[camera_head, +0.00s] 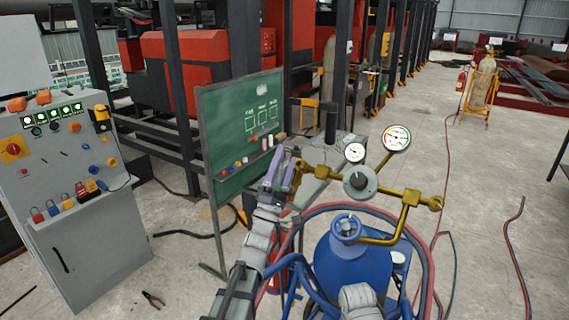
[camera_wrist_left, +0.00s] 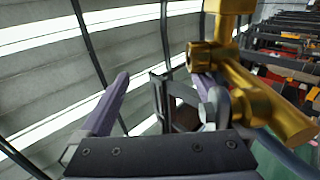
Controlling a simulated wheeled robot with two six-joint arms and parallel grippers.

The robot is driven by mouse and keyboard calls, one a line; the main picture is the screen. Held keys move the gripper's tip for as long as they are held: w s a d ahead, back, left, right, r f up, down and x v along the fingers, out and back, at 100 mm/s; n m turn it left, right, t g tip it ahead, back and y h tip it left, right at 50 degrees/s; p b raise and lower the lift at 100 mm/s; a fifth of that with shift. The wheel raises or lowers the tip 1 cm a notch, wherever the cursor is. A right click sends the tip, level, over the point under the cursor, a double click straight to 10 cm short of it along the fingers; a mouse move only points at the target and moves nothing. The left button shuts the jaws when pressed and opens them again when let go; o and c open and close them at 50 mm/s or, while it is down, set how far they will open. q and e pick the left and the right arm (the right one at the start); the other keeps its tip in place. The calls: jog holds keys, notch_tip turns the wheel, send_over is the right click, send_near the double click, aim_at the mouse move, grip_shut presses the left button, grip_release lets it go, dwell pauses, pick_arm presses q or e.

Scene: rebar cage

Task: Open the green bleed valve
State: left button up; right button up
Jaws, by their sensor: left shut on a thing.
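A brass regulator (camera_head: 325,174) with a round grey knob (camera_head: 361,181) and two dial gauges stands above a blue gas cylinder (camera_head: 349,262). My left gripper (camera_head: 286,162) is at the regulator's left end, shut on a small part there. In the left wrist view, one purple finger (camera_wrist_left: 108,105) stands clear at left. The other is close by the brass fitting (camera_wrist_left: 232,70) and partly hidden by it. I cannot make out a green valve at the fingers. My right gripper is not in view.
A green board (camera_head: 236,122) stands behind my left gripper. A grey control cabinet (camera_head: 67,200) is at the left. Red and blue hoses (camera_head: 425,235) loop around the cylinder. Pliers (camera_head: 153,299) lie on the floor. The floor at right is mostly open, with a hose across it.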

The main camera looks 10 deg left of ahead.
pick_arm(q)
jog(key=a+b, duration=0.1)
jog(key=a, duration=0.5)
jog(key=shift+a+f+h+b, duration=0.3)
jog(key=shift+a+f, duration=0.05)
jog(key=shift+w+a+f, duration=0.1)
jog(key=shift+w+a, duration=0.05)
jog(key=shift+a, duration=0.45)
jog(key=shift+s+a+r, duration=0.15)
jog(key=shift+s+a, duration=0.2)
jog(key=shift+a, duration=0.25)
jog(key=shift+s+a+r, duration=0.1)
jog(key=shift+s+a, duration=0.25)
jog(key=shift+a, duration=0.2)
jog(key=c, duration=0.5)
jog(key=shift+w+a+f+b, duration=0.3)
jog(key=shift+w+a, duration=0.15)
jog(key=shift+a, duration=0.3)
jog(key=shift+w+a+f+b, duration=0.25)
jog(key=shift+w+a, duration=0.2)
jog(key=shift+a, duration=0.25)
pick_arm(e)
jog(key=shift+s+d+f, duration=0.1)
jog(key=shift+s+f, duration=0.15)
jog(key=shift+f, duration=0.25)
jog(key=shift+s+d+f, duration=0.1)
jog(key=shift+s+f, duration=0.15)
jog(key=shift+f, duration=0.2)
